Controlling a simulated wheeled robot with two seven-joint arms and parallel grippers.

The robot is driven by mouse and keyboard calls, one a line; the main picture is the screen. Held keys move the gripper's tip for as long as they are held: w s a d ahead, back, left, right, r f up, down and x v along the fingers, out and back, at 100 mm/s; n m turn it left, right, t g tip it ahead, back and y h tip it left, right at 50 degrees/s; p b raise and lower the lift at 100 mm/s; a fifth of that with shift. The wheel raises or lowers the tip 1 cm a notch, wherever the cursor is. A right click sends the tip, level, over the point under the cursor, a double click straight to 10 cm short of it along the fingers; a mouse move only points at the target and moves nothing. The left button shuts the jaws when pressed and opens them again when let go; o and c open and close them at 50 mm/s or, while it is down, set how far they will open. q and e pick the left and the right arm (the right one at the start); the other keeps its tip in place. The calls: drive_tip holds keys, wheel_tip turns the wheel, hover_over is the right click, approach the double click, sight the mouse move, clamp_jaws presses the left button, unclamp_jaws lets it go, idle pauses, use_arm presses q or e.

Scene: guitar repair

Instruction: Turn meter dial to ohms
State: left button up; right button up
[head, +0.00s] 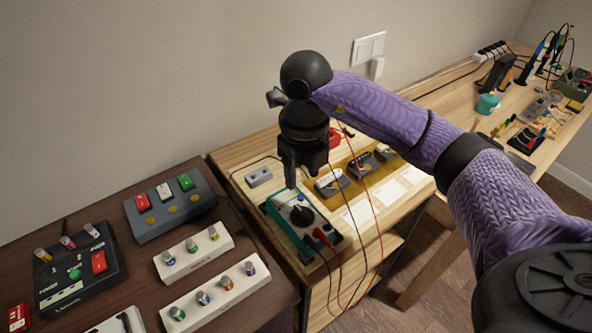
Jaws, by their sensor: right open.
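The meter (286,208) is a teal-edged box with a light face, lying on the wooden bench left of centre in the head view. Its black dial (301,215) sits in the middle of the face. A red and a black lead plug into its lower right end. My right gripper (296,182) points down just above the upper part of the meter, open and apart from the dial. The dial's pointer setting is too small to read. My left gripper is not in view.
Several small pedals stand on a tan mat (358,205) right of the meter. The thin red and black leads hang across the bench. The dark table (225,289) at left holds effect units. A small grey box (259,176) lies behind the meter.

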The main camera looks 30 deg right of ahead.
sight(302, 211)
wheel_tip(302, 211, down, 10)
drive_tip(key=shift+s+r+b, duration=0.1)
drive_tip(key=shift+r+b, duration=0.05)
drive_tip(key=shift+b, duration=1.1)
drive_tip(key=shift+c, duration=0.2)
clamp_jaws()
